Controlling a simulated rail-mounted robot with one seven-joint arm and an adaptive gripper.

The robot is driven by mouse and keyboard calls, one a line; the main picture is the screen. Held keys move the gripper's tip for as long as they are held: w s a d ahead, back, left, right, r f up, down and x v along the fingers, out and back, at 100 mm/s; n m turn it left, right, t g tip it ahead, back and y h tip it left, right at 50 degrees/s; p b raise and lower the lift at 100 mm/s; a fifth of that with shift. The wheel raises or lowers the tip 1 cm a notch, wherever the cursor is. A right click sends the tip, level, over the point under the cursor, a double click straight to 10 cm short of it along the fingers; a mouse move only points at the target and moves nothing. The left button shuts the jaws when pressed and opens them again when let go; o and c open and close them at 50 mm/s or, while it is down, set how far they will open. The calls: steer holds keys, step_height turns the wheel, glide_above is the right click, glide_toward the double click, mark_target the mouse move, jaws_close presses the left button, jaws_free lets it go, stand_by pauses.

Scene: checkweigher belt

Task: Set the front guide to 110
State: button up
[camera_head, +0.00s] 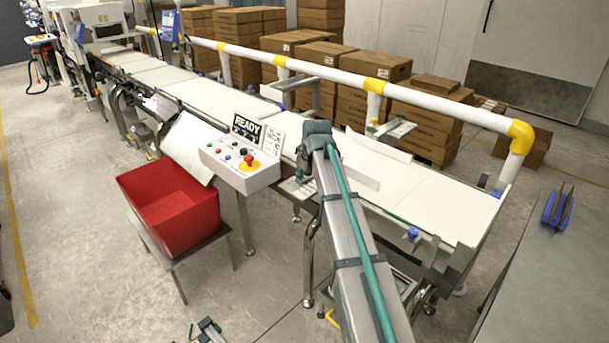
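A low white upright plate, which looks like the front guide (361,176), stands along the near side of the white belt (440,203), partly hidden behind my arm. A longer similar plate (378,145) stands along the far side. My gripper (300,181) points down at the near edge of the belt, left of the front guide, above a small pale plate with dark marks (293,190). Its fingers are too small and dark to tell whether they are open or touching anything. No guide reading of 110 is legible. A blue knob (413,232) sits at the belt's near edge, right of my arm.
A control box (240,172) with a READY display (247,130) stands just left of my gripper. A red bin (172,205) is on a stand further left. A white and yellow rail (440,95) runs behind the belt, before stacked cartons (425,115). A grey table (545,280) is at right.

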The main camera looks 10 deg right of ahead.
steer(key=v, duration=1.2)
